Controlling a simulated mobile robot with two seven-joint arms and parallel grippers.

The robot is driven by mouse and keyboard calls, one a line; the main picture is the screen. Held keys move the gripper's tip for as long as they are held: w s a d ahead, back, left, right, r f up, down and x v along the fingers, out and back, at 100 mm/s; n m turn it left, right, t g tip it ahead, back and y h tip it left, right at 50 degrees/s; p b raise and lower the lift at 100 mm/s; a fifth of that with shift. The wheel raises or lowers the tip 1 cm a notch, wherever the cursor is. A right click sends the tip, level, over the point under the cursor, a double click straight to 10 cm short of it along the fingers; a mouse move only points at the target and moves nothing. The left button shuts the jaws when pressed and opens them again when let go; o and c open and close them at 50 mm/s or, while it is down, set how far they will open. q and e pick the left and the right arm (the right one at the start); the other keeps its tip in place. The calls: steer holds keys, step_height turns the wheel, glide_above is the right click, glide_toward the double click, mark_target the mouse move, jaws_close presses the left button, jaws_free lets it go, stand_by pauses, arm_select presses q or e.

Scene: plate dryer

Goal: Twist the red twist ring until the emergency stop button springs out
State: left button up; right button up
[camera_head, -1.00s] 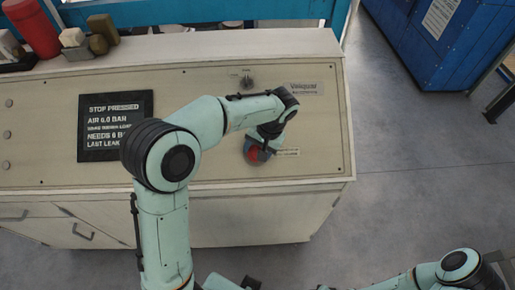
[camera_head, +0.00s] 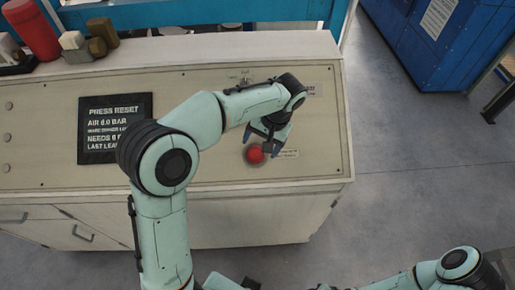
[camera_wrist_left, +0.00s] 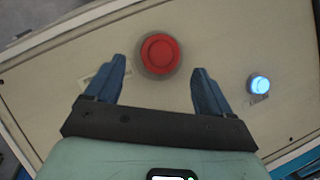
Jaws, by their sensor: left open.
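The red twist ring of the emergency stop button (camera_head: 255,154) is on the sloped cream panel, with a grey collar around it. It also shows in the left wrist view (camera_wrist_left: 160,54), round and uncovered. My left gripper (camera_head: 261,140) is open and empty, just behind the button in the head view. In the left wrist view its two blue fingers (camera_wrist_left: 159,68) point toward the button, one on each side and apart from it. Part of my right arm shows at the bottom right; its gripper is not visible.
A black display (camera_head: 115,128) reads "PRESS RESET". A lit blue button (camera_wrist_left: 259,84) is on the panel to the right in the wrist view. A knob (camera_head: 246,82) is behind my left wrist. A red cylinder (camera_head: 33,28) and small blocks stand at the back left.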

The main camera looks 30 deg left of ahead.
arm_select(q)
steer(key=p+v, duration=0.1)
steer(key=v, duration=0.7)
arm_select(e)
steer(key=shift+w+r, duration=0.85)
steer(key=shift+r, duration=0.15)
arm_select(q)
steer(key=shift+d+r, duration=0.1)
